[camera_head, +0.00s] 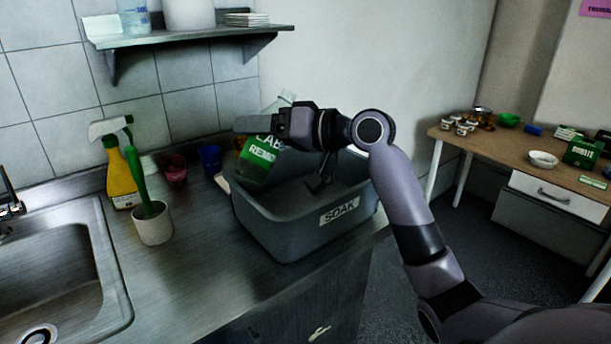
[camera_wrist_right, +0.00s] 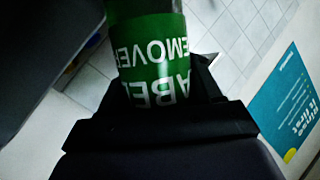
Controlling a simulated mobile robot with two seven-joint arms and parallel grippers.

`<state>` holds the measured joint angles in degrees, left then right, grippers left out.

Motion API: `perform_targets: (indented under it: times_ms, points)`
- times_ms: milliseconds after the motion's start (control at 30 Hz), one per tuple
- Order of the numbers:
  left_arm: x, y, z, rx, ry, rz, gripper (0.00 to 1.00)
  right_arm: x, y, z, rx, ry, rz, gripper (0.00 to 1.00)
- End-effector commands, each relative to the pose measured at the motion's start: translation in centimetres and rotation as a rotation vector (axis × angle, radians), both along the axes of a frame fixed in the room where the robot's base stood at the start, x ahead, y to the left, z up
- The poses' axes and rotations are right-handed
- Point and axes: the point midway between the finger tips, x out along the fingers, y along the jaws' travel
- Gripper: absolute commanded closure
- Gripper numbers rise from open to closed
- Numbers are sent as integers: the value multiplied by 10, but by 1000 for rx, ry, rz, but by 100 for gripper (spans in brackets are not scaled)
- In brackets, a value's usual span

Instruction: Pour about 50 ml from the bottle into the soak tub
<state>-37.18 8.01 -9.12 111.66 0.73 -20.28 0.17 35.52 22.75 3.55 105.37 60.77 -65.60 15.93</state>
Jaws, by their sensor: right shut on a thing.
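The bottle, with a green label reading "REMOVER" (camera_head: 259,168), is at the back left of the soak tub in the head view, leaning with its upper end to the right. My right gripper (camera_head: 262,124) is shut on it, and the gripper hides part of its middle. In the right wrist view the green label (camera_wrist_right: 155,60) sits between the dark fingers (camera_wrist_right: 160,105). The grey soak tub (camera_head: 285,238), labelled "SOAK", stands at the counter's right end. My arm covers part of its opening, and I cannot see any liquid in it. My left gripper is not in view.
A white cup with a green-handled brush (camera_head: 153,225), a yellow spray bottle (camera_head: 122,175), a red cup (camera_head: 175,170) and a blue cup (camera_head: 210,160) stand left of the tub. A sink (camera_head: 60,270) is further left. A shelf (camera_head: 185,37) hangs above.

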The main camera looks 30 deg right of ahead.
Motion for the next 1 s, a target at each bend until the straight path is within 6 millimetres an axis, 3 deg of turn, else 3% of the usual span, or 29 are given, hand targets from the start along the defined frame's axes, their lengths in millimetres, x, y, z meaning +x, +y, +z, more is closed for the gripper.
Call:
perform_targets:
  times_ms: [100, 467, 567, 700, 1000]
  points:
    - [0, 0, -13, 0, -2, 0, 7, 0, 3, -8, 80, 13, 2, 75]
    - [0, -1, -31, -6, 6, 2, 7, -2, 10, -13, 293, 53, 2, 75]
    - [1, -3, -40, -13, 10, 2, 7, -2, 11, -24, 351, 64, 2, 75]
    - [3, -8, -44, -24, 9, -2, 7, -2, 13, -33, 432, 78, 3, 75]
    - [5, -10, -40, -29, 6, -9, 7, -2, 12, -32, 624, 116, 1, 75]
